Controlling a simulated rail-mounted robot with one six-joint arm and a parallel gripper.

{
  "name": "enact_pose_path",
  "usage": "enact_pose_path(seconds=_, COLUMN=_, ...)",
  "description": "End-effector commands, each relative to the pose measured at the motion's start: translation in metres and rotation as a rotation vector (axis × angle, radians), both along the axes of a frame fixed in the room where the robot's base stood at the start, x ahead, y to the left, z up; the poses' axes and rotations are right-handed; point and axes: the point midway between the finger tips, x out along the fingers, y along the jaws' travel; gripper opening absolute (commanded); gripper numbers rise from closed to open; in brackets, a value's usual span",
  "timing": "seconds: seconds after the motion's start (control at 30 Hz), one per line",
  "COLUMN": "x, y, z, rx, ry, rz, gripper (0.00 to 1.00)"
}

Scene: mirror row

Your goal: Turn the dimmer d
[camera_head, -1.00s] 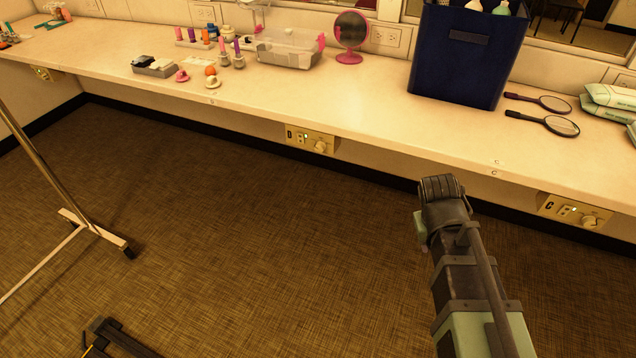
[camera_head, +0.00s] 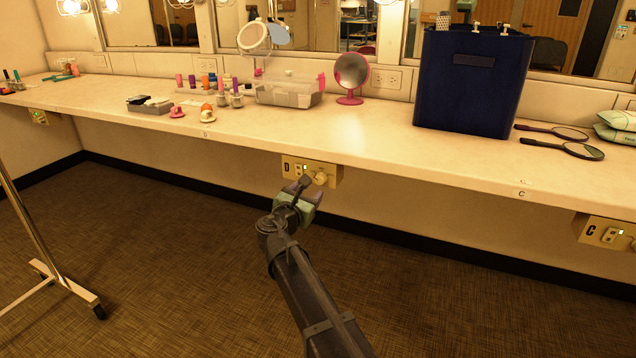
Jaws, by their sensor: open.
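Dimmer D is a cream panel (camera_head: 289,167) under the front edge of the counter, marked with a black D. It has small switches, a green light and a round knob (camera_head: 321,178) at its right side. My gripper (camera_head: 306,186) is open, just in front of the panel and close to the knob's left and lower side. The fingers partly cover the panel's lower middle. I cannot tell whether a finger touches the knob.
The white counter (camera_head: 380,150) runs above the panel. Dimmer C (camera_head: 604,234) is at the right. A navy bin (camera_head: 470,85), a pink mirror (camera_head: 351,75) and a clear box (camera_head: 288,92) stand on the counter. A metal rack (camera_head: 30,225) stands at left; the floor between is clear.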

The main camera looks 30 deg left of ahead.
Motion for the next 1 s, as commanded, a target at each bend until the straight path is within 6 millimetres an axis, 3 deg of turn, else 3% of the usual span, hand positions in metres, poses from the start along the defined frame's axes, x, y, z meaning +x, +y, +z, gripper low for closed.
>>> enact_pose_path(seconds=0.1, x=0.032, y=0.008, z=0.000, rx=0.001, ry=0.001, rz=-0.003, gripper=0.58)
enact_pose_path(seconds=0.3, x=0.067, y=0.014, z=0.000, rx=0.002, ry=0.001, rz=-0.002, gripper=0.58)
enact_pose_path(seconds=0.63, x=0.076, y=0.014, z=0.000, rx=0.003, ry=0.002, rz=-0.002, gripper=0.58)
enact_pose_path(seconds=0.97, x=0.075, y=0.014, z=0.000, rx=0.003, ry=0.002, rz=-0.002, gripper=0.09)
enact_pose_path(seconds=1.0, x=0.075, y=0.014, z=0.000, rx=0.003, ry=0.002, rz=-0.002, gripper=0.09)
